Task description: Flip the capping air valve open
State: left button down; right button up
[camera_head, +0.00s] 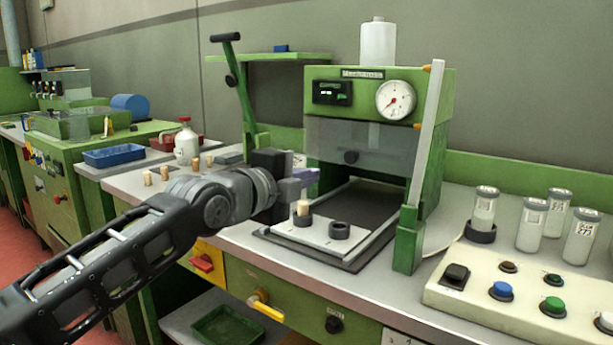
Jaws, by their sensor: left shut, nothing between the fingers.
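A yellow lever handle (267,306) sits on the green front panel below the bench top. It looks like the air valve, but no label on it is readable. It points down and to the right from its pivot. My left gripper (296,189) is above the bench, in front of the green capping machine (440,135) and beside its sliding plate. Its fingers are shut and empty, well above and apart from the lever. A cork (303,208) stands in a dark ring on the plate just below the fingertips. My right gripper is not in view.
A red switch on a yellow plate (204,262) and a black knob (334,324) flank the lever. The machine's upright lever (241,95) stands behind my arm. A control box (520,300) and several vials (531,223) are at right. Space before the panel is open.

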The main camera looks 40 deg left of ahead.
aim_at(254, 301)
jog(key=k+l, duration=0.1)
jog(key=k, duration=0.9)
